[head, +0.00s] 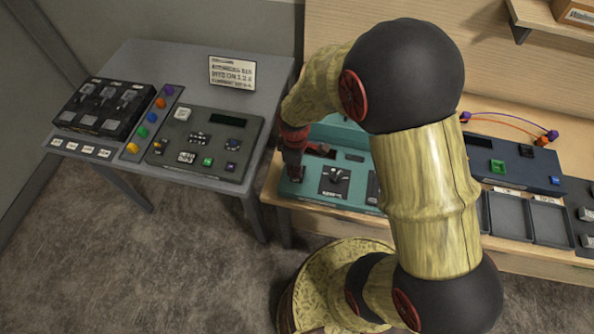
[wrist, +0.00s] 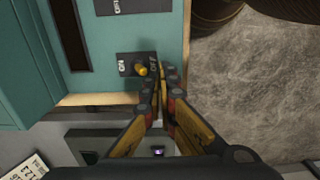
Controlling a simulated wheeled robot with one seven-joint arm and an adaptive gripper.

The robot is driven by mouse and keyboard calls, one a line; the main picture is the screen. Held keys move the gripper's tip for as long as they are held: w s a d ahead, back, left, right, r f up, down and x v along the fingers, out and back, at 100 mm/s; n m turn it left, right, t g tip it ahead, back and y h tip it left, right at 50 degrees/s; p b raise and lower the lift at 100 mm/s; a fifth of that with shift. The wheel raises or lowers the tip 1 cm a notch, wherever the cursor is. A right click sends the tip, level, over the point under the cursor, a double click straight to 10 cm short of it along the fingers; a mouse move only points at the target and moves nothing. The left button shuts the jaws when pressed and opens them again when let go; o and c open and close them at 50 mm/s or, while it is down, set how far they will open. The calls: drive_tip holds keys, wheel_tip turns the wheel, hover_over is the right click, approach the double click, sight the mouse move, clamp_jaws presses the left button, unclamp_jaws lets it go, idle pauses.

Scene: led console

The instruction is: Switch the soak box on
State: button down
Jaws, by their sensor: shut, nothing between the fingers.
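The teal box (head: 310,185), whose name I cannot read, stands on the wooden bench, partly hidden behind my arm. It also shows in the wrist view (wrist: 100,85). On a dark plate there is a small switch with a yellow lever (wrist: 140,69), with ON lettered at the plate's left end and what looks like OFF at its right. I cannot tell for sure which way the lever leans. My gripper (wrist: 162,72) is shut and empty, its fingertips close beside the lever on the right; contact is unclear. In the head view my gripper (head: 294,160) is over the box's left end.
A grey table (head: 190,60) at left holds a grey console (head: 215,125), a black switch unit (head: 100,105) and a strip of coloured knobs (head: 150,120). A dark blue console (head: 510,165) and trays (head: 510,215) are on the bench at right. Carpet lies in front.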

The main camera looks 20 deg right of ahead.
drive_tip(key=shift+f, duration=0.3)
drive_tip(key=shift+f+b, duration=0.35)
drive_tip(key=shift+b, duration=0.1)
drive_tip(key=shift+f+b, duration=0.55)
drive_tip(key=shift+f, duration=0.3)
drive_tip(key=shift+w+d, duration=0.6)
drive_tip(key=shift+w, duration=0.15)
drive_tip(key=shift+w+f, duration=0.1)
drive_tip(key=shift+w, duration=0.05)
idle(0.3)
drive_tip(key=shift+r, duration=0.2)
